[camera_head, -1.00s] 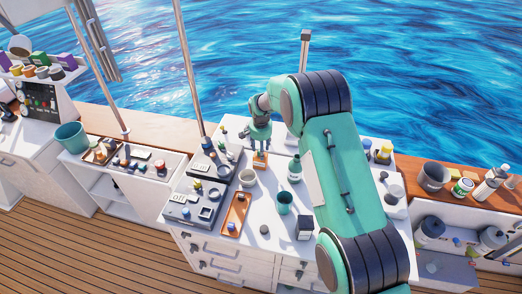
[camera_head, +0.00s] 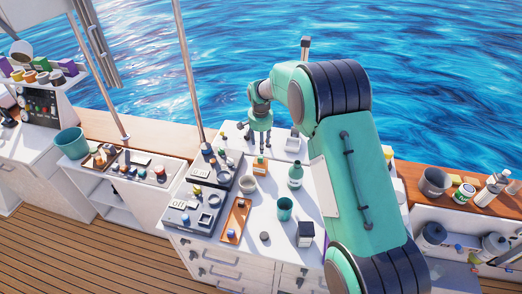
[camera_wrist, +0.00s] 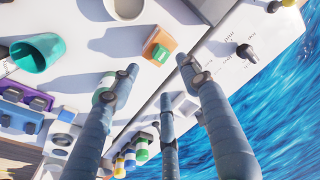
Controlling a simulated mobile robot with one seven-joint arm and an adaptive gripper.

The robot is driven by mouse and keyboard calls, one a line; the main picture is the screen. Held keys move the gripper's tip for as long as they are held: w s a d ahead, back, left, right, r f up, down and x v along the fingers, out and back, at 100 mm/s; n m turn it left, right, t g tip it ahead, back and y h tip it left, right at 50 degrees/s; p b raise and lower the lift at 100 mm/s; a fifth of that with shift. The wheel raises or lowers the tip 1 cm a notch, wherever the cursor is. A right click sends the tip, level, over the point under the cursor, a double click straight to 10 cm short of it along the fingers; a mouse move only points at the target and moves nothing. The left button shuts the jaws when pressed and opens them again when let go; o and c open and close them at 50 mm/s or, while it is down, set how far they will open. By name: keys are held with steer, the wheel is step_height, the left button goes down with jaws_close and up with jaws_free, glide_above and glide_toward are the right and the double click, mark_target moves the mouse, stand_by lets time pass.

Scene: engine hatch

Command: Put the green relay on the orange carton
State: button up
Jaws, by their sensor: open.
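The orange carton (camera_head: 259,170) stands on the white counter behind the grey-white bowl. In the wrist view the orange carton (camera_wrist: 155,36) is at upper centre, with a small green patch on it. That patch looks like the green relay (camera_wrist: 160,53) resting on the carton, but it is too small to be sure. In the head view the carton's top is too small to read. My gripper (camera_head: 260,148) is above and just behind the carton. In the wrist view the three fingers of my gripper (camera_wrist: 162,80) are spread, with nothing held between them.
The bowl (camera_head: 248,184), a teal cup (camera_head: 284,208) and a green bottle (camera_head: 295,175) stand near the carton. Several small coloured parts show in the wrist view. Bare counter lies between these things.

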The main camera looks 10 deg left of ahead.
steer(key=shift+s+r, duration=0.2)
steer(key=shift+r, duration=1.3)
steer(key=s+d+r+t, duration=0.1)
steer(key=s+d+r, duration=0.4)
steer(key=d+r, duration=0.35)
steer(key=s+d+r+n, duration=0.1)
steer(key=s+d+r, duration=0.4)
steer(key=d+r, duration=0.4)
steer(key=s+d+r+t, duration=0.1)
steer(key=s+d+r, duration=0.5)
steer(key=r, duration=0.4)
steer(key=s+d+r+t, duration=0.1)
steer(key=s+d+r, duration=0.2)
steer(key=s+d, duration=0.4)
steer(key=s+d+r, duration=0.3)
steer(key=s+d, duration=0.2)
steer(key=s, duration=0.4)
steer(key=s+d+f, duration=0.1)
steer(key=s+d, duration=0.2)
steer(key=s, duration=0.6)
steer(key=s+d+f+n+t, duration=0.1)
steer(key=s+d, duration=0.3)
steer(key=s, duration=0.5)
steer(key=shift+s+f, duration=0.15)
steer(key=shift+f, duration=0.65)
